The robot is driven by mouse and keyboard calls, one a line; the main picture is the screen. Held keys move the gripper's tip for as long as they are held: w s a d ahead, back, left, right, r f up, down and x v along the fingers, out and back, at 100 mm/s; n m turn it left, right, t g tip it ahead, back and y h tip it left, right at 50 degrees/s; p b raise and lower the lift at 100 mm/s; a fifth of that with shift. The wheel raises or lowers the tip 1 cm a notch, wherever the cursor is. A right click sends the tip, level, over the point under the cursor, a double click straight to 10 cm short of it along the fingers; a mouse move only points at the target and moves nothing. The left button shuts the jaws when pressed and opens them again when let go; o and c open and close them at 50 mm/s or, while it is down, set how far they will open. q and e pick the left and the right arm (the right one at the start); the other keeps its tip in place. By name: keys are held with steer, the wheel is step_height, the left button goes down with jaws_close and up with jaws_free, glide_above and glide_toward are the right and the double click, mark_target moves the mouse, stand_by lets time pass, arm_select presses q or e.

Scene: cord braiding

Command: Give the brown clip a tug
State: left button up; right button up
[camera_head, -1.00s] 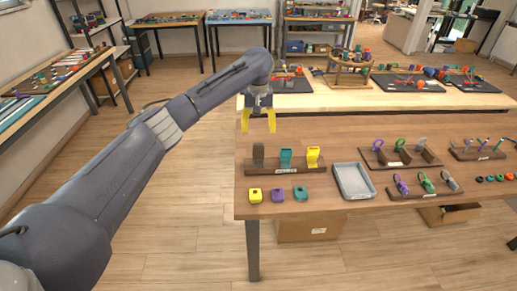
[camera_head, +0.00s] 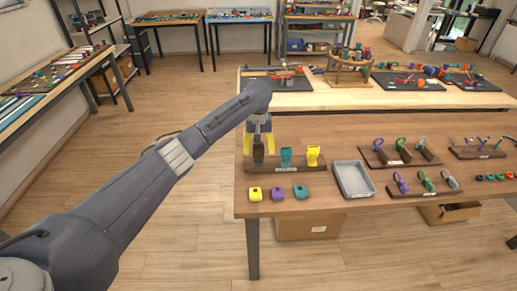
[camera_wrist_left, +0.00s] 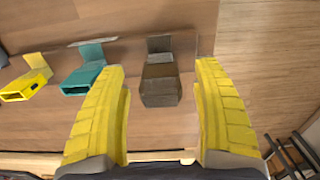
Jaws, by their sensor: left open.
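The brown clip (camera_head: 258,153) stands upright at the left end of a dark wooden rack (camera_head: 292,169) on the table. My left gripper (camera_head: 259,148) is open, pointing down, with its yellow fingers on either side of the clip. In the left wrist view the brown clip (camera_wrist_left: 160,84) lies between the two spread fingers of the left gripper (camera_wrist_left: 161,66), with a gap on each side. A teal clip (camera_head: 286,156) and a yellow clip (camera_head: 313,155) stand to its right in the same rack. My right gripper is not in view.
The teal clip (camera_wrist_left: 83,78) is close beside one finger in the wrist view. Yellow, purple and teal blocks lie in front of the rack. A grey tray (camera_head: 373,192) sits to the right, with racks of coloured loops beyond it. The table's left edge is near the gripper.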

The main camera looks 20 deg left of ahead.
arm_select(q)
steer(key=shift+o, duration=0.2)
steer(key=c, duration=1.4)
